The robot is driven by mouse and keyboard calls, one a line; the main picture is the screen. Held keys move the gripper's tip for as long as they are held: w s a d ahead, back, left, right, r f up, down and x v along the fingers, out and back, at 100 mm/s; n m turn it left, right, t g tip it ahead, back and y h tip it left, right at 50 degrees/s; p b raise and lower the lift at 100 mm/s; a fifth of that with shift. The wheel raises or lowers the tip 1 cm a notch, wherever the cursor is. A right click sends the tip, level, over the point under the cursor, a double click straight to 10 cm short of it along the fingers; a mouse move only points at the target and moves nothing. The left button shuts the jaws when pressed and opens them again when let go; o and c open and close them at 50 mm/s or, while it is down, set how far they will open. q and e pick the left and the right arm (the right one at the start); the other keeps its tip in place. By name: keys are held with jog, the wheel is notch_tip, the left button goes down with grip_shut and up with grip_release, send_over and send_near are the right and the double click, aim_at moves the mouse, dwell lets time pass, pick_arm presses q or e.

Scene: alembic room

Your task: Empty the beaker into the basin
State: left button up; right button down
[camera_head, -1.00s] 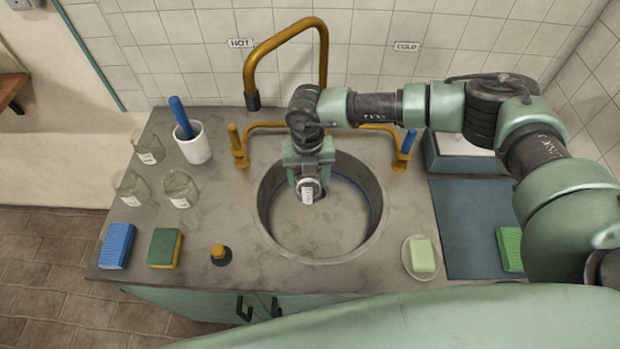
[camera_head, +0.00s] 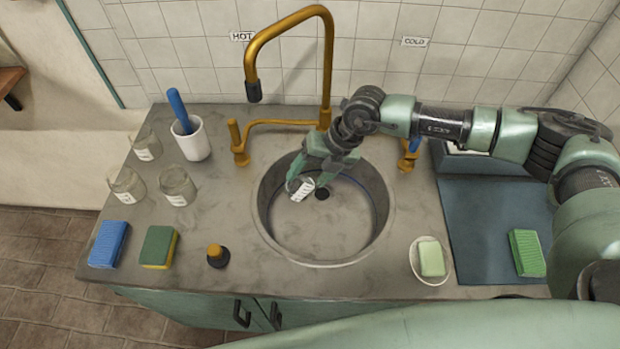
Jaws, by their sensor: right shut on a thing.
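The round metal basin (camera_head: 345,236) is sunk in the grey counter, with a dark drain near its middle. My right gripper (camera_head: 306,180) is over the basin's back left part, shut on a small clear glass beaker (camera_head: 301,190) with a white label. The beaker is tilted, its mouth hard to make out. It is over or inside the basin; its exact height is hard to judge. I cannot see any liquid in it or pouring from it. My left gripper is not in view.
A brass faucet (camera_head: 327,70) arches behind the basin. Several glass beakers (camera_head: 178,186) and a white cup (camera_head: 192,141) stand at left, with blue (camera_head: 108,244) and green (camera_head: 159,247) sponges and a small dark bottle (camera_head: 217,257). A soap dish (camera_head: 444,272) and blue mat (camera_head: 480,230) lie at right.

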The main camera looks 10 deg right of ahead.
jog(key=shift+d+f+y+b, duration=0.1)
jog(key=shift+y+b, duration=0.45)
jog(key=shift+y, duration=0.15)
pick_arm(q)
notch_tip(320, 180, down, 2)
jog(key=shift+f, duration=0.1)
pick_arm(e)
jog(key=shift+a+r+t, duration=0.2)
jog(key=shift+r+t, duration=0.1)
jog(key=shift+f+b, duration=0.25)
jog(key=shift+b, duration=0.1)
jog(key=y+b, duration=0.1)
jog(key=b, duration=0.1)
jog(key=y+b, duration=0.2)
jog(key=b, duration=0.1)
jog(key=shift+d+f+t, duration=0.15)
jog(key=shift+t, duration=0.25)
jog(key=shift+b, duration=0.45)
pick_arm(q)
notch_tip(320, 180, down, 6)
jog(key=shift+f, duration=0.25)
pick_arm(e)
jog(key=shift+r, duration=0.4)
